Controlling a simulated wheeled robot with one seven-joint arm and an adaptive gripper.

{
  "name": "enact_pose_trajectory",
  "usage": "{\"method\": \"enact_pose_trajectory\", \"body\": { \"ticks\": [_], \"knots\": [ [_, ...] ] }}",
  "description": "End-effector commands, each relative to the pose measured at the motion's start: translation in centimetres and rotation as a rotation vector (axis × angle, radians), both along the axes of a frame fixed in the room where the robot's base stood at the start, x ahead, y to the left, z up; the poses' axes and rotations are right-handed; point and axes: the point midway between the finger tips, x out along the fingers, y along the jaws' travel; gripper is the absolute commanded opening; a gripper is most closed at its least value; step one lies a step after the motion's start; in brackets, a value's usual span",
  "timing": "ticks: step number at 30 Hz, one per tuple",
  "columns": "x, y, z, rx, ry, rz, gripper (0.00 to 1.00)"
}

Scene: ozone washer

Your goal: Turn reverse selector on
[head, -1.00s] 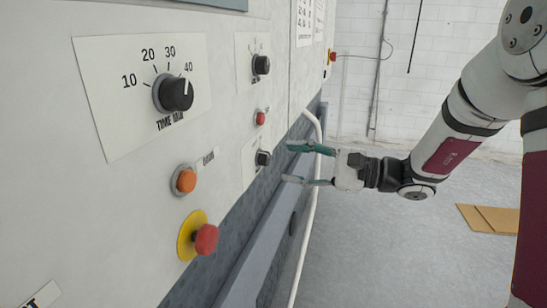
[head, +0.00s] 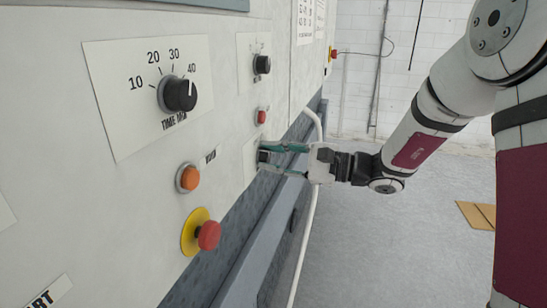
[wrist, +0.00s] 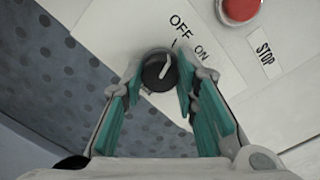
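The selector knob (wrist: 157,70) is black and round with a white pointer, on a plate lettered OFF and ON in the wrist view. Its pointer slants up toward the OFF side. My gripper (wrist: 158,78) is open, with one teal-padded finger on each side of the knob. The right finger looks close to the knob, and I cannot tell whether either touches it. In the head view, my gripper (head: 268,159) reaches the panel from the right at the lower knob (head: 262,156), which is partly hidden by the fingers.
A red STOP button (wrist: 240,8) sits above right of the knob. On the panel are a TIME dial (head: 178,94), an orange button (head: 188,177), a red emergency button (head: 208,235) on yellow, and another black knob (head: 261,65). A white pipe (head: 310,220) runs below my gripper.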

Motion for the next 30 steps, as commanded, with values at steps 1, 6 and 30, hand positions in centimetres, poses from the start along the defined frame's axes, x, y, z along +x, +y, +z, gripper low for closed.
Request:
{"method": "enact_pose_trajectory", "body": {
  "ticks": [1, 6, 30],
  "knots": [
    [-0.03, 0.01, -0.02, -0.001, 0.000, 0.001, 0.00],
    [-0.05, 0.02, -0.01, 0.006, 0.015, 0.001, 0.00],
    [-0.08, -0.04, 0.05, 0.206, 0.504, 0.000, 0.00]
  ]
}}
